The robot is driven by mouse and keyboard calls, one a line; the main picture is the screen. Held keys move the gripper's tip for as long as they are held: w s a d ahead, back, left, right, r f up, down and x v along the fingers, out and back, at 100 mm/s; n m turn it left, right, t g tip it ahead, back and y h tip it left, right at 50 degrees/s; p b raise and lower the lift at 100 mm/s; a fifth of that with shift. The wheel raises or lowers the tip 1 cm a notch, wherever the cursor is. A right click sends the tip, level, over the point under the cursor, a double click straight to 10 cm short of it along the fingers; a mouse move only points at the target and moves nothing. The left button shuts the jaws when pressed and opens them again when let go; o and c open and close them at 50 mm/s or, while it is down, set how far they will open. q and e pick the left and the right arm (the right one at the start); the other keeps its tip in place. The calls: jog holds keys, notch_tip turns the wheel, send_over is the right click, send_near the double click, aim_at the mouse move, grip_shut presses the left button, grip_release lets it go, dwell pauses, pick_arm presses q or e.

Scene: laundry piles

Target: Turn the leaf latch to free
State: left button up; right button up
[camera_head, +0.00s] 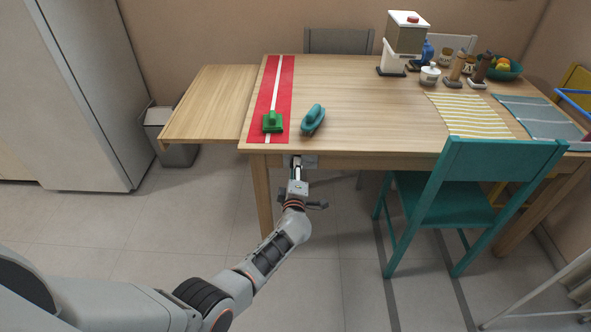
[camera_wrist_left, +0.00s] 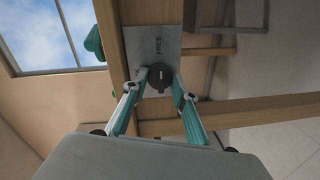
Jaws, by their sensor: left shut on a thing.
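The leaf latch shows in the left wrist view as a dark round knob (camera_wrist_left: 160,80) with a pale mark, on a grey plate (camera_wrist_left: 152,44). The plate (camera_head: 309,161) shows under the table's front edge in the head view, where the knob is hidden. My left gripper (camera_head: 297,163) reaches up to it from below. In the left wrist view its fingers (camera_wrist_left: 158,80) are shut on the knob, one on each side. The wooden leaf (camera_head: 208,100) extends from the table's left side and looks about level with the top. My right gripper is not in view.
A red runner (camera_head: 285,85) with a white stripe lies near the leaf. A green iron-shaped thing (camera_head: 273,122) and a teal one (camera_head: 313,120) stand near the front edge. A teal chair (camera_head: 455,190) is at the right. A bin (camera_head: 170,150) stands beneath the leaf.

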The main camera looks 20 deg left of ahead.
pick_arm(q)
jog(key=o, duration=1.1)
jog(key=v, duration=0.8)
jog(key=shift+s+d+f, duration=0.1)
jog(key=shift+d, duration=0.05)
